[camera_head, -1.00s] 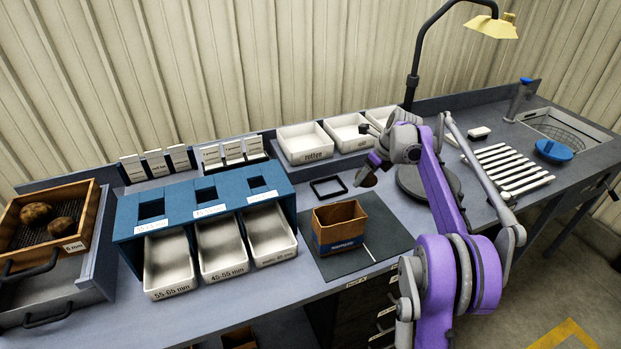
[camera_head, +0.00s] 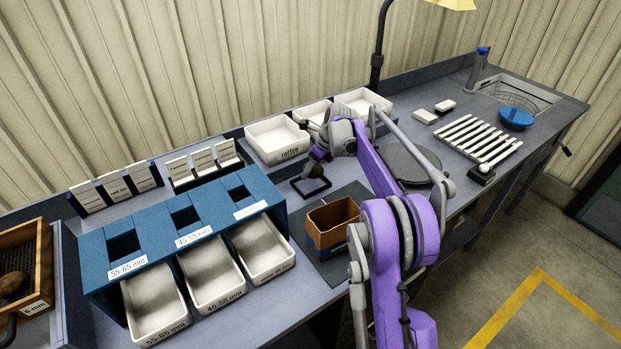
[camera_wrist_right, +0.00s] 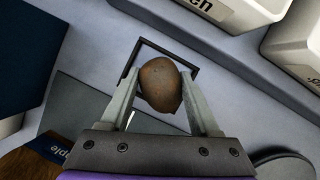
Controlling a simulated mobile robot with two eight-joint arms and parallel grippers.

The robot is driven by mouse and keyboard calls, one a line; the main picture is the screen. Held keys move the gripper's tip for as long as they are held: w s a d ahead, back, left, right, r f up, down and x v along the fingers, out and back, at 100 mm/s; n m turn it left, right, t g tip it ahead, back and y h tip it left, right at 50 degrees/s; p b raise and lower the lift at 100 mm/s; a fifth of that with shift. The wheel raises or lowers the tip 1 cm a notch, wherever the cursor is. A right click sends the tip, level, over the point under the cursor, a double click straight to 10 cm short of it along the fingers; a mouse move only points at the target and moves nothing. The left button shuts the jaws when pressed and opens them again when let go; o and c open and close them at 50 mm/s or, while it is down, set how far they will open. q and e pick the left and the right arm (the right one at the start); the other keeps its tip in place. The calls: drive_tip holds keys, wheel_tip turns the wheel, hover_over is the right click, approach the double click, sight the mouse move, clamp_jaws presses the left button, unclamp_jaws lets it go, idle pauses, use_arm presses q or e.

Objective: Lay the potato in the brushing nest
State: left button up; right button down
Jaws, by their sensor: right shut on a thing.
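My right gripper (camera_head: 318,162) is shut on a brown potato (camera_wrist_right: 161,85), one finger on each side of it. In the wrist view the potato overlaps the black square frame (camera_wrist_right: 192,68), which lies on the bench. In the head view the frame (camera_head: 327,190) is just below the gripper, which partly covers it. The potato shows there only as a small dark patch (camera_head: 316,170). I cannot tell the height of the gap between potato and frame. No part is clearly marked as the brushing nest; a white slatted rack (camera_head: 480,138) lies farther right. My left gripper is not in view.
A cardboard box (camera_head: 332,222) stands on a dark mat before my right arm. A blue sizing stand (camera_head: 182,216) with white trays is to the left. White bins (camera_head: 275,139) line the back. Another potato (camera_head: 14,285) lies in the wooden tray at far left.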

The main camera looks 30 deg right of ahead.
sight(311, 177)
drive_tip(key=shift+w+a+f, duration=0.1)
drive_tip(key=shift+w+f, duration=0.05)
drive_tip(key=shift+f, duration=1.85)
drive_tip(key=shift+f, duration=0.1)
drive_tip(key=shift+c, duration=1.9)
unclamp_jaws()
drive_tip(key=v, duration=1.2)
